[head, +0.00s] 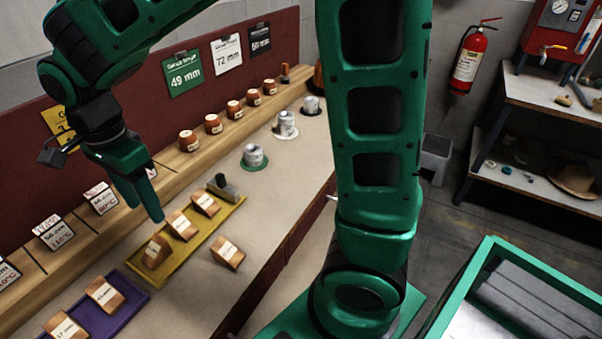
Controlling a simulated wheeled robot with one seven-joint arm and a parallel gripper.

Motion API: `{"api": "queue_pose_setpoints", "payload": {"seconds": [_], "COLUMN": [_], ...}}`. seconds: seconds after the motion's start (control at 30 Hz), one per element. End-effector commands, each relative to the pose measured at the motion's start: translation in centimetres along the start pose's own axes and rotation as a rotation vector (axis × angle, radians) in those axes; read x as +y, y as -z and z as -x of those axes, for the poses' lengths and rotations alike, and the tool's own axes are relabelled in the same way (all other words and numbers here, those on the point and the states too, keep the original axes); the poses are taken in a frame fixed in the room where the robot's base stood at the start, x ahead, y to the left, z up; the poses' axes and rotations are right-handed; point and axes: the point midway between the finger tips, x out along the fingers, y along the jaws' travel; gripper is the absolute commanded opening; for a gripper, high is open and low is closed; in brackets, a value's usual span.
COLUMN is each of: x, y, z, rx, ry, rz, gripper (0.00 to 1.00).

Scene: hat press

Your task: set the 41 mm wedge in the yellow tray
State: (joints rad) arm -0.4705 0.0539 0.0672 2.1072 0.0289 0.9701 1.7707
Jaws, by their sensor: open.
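The yellow tray (172,266) lies on the bench left of centre in the head view. Three labelled wooden wedges (181,224) and a dark grey block with an upright knob (224,188) are in it. Another labelled wooden wedge (228,252) lies on the bench just right of the tray, apart from it. Its label is too small to read, so I cannot tell which wedge is the 41 mm one. My gripper (147,207) is open and empty, pointing down over the tray's left side near the wedges. Its fingers partly overlap each other in this view.
A purple tray (131,312) with two wedges lies in front. Several brown pots (213,124) line the wooden ledge (190,160); several grey spools (254,157) stand on the bench. My arm hides the middle. Bench right of the loose wedge is clear.

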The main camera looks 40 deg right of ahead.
Motion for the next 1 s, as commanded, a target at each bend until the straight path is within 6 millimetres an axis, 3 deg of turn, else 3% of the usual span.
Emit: {"api": "queue_pose_setpoints", "payload": {"seconds": [0.27, 0.5, 0.63, 0.8, 1.0], "x": [6.0, 14.5, 19.6, 25.5, 29.4], "y": [12.1, 19.9, 22.5, 24.1, 24.3], "z": [1.6, 1.9, 1.6, 0.9, 0.1], "rx": [0.027, 0.027, 0.017, -0.001, -0.015], "ry": [-0.001, -0.014, -0.014, -0.009, 0.002], "rz": [0.168, 0.349, 0.451, 0.578, 0.675], "gripper": [0.49, 0.49, 0.49, 0.49, 0.49]}}
